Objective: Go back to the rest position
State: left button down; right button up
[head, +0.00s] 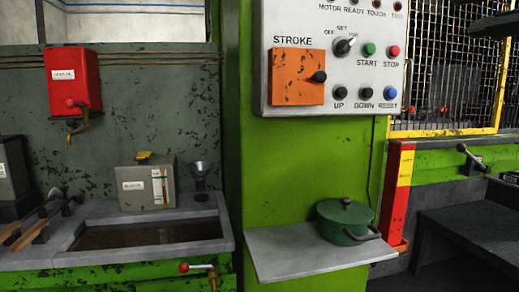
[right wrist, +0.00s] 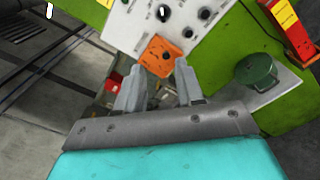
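My right gripper (right wrist: 157,88) shows in the right wrist view with its two grey fingers apart and nothing visible between them. It hangs in the air, with the control panel (right wrist: 165,22) and its orange stroke cover beyond the fingertips. In the head view neither gripper shows. The grey control panel (head: 338,55) is at the upper middle there, with the orange stroke cover (head: 297,77), a selector knob and several coloured buttons. My left gripper is in neither view.
A green lidded pot (head: 345,222) stands on a grey shelf (head: 285,256) below the panel. A grey sink (head: 230,236) is at left with a box (head: 147,186) behind it. A red dispenser (head: 73,80) hangs above. A yellow-framed mesh guard (head: 440,131) stands at right.

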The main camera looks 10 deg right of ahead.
jog(key=w+a+f+n+g+y+p, duration=0.2)
jog(key=w+a+f+n+g+y, duration=0.15)
jog(key=a+f+g+y, duration=0.45)
jog(key=w+a+f+n+g+y+p, duration=0.2)
jog(key=w+a+f+g+y, duration=0.2)
jog(key=a+f+y, duration=0.6)
jog(key=w+d+f+m+t+h+p, duration=0.1)
jog(key=w+d+f+m+t+h, duration=0.15)
jog(key=f+m+t+h, duration=0.75)
jog(key=w+d+f+m+t+h+p, duration=0.1)
jog(key=d+f+m+t+h, duration=0.3)
jog(key=f+m, duration=1.15)
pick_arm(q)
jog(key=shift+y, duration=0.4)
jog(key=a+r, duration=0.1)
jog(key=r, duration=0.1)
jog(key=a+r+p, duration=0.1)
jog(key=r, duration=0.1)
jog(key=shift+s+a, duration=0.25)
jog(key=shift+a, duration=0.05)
pick_arm(e)
jog(key=s+f+m+g+h, duration=0.2)
jog(key=s+f+m+g, duration=0.1)
jog(key=s+f, duration=0.4)
jog(key=s+a+f+m+g+h, duration=0.1)
jog(key=s+f+g, duration=0.5)
jog(key=f, duration=0.8)
jog(key=shift+s+a+m+h, duration=0.25)
jog(key=shift+s+m+h, duration=0.35)
jog(key=shift+s+m, duration=0.5)
